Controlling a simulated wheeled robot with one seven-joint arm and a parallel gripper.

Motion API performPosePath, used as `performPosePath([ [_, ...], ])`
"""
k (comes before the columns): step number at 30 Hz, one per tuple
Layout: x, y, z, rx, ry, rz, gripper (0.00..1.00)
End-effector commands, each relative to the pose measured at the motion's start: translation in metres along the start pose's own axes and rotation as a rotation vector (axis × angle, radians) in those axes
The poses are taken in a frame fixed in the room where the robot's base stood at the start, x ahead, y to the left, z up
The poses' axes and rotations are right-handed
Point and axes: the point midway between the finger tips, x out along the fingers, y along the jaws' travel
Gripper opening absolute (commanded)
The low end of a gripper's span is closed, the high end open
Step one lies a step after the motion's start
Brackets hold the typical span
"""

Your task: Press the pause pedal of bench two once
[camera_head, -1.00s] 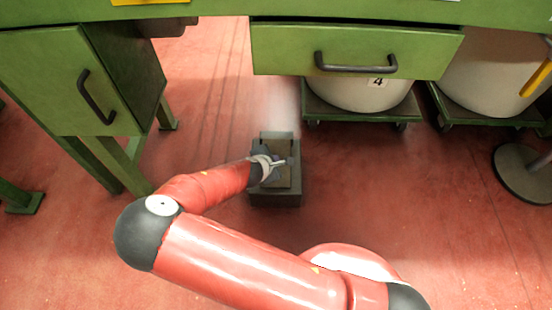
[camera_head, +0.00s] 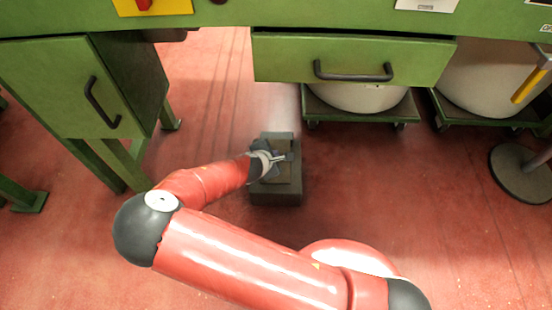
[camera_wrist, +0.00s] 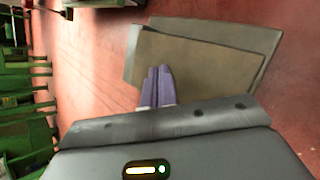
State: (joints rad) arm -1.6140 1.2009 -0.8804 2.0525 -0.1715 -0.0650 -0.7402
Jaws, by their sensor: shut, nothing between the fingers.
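The pedal (camera_head: 281,188) is a dark grey box with a brownish tread plate, on the red floor below the green bench. In the wrist view the tread plate (camera_wrist: 195,62) fills the upper middle, with a grey frame around it. My gripper (camera_head: 282,158) is over the pedal in the head view. In the wrist view its two purple-grey fingers (camera_wrist: 157,84) are together with nothing between them, and their tips overlap the lower left part of the plate. I cannot tell whether the tips touch it. My wrist hides part of the pedal.
A green bench with a drawer (camera_head: 352,62) overhangs the floor behind the pedal. A green cabinet (camera_head: 85,90) stands at the left. White drums on wheeled green dollies (camera_head: 360,112) stand at the back right. A round grey base (camera_head: 525,172) is at the far right. Floor right of the pedal is clear.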

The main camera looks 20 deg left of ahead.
Motion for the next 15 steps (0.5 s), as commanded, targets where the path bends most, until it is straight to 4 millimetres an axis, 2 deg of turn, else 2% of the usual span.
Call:
performPosePath([
  [15,-0.034,0.025,0.025,0.001,0.000,0.000,0.00],
])
